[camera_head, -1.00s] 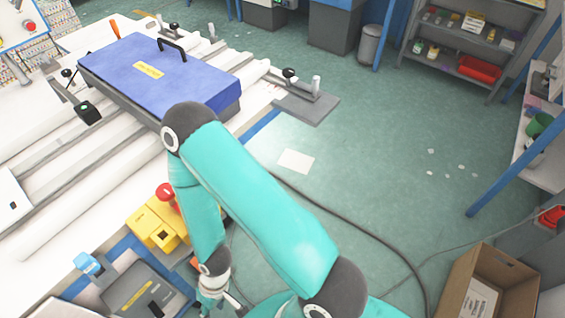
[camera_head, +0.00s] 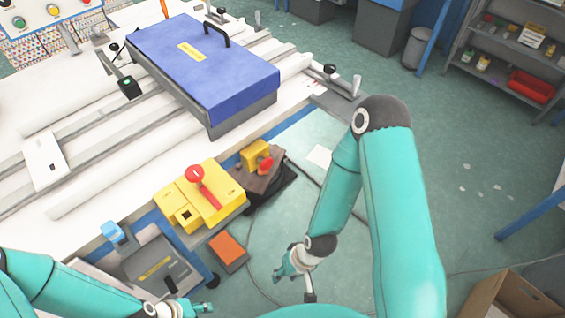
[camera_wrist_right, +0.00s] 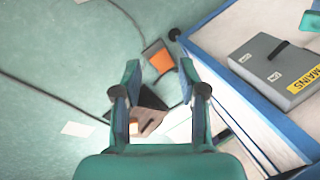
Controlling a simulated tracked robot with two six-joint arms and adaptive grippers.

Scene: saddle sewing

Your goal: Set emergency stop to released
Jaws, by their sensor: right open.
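A yellow box (camera_head: 218,190) with a round red knob (camera_head: 194,173) and a red bar stands at the table's front edge. A smaller yellow block (camera_head: 255,154) with an orange-red knob (camera_head: 265,166) sits just right of it on a dark stand. I cannot tell for sure which is the emergency stop, or its state. My right gripper (camera_head: 284,270) is open and empty, apart from both, to their lower right; its spread fingers show in the right wrist view (camera_wrist_right: 162,95). My left gripper (camera_head: 194,307) is at the bottom edge, small, its opening unclear.
A grey mains box (camera_head: 152,268) stands left of my right gripper; it also shows in the right wrist view (camera_wrist_right: 272,68). An orange pad (camera_head: 228,246) lies between them. A blue-topped case (camera_head: 205,70) lies on the white table. Floor is open at right, with a dark cable crossing it.

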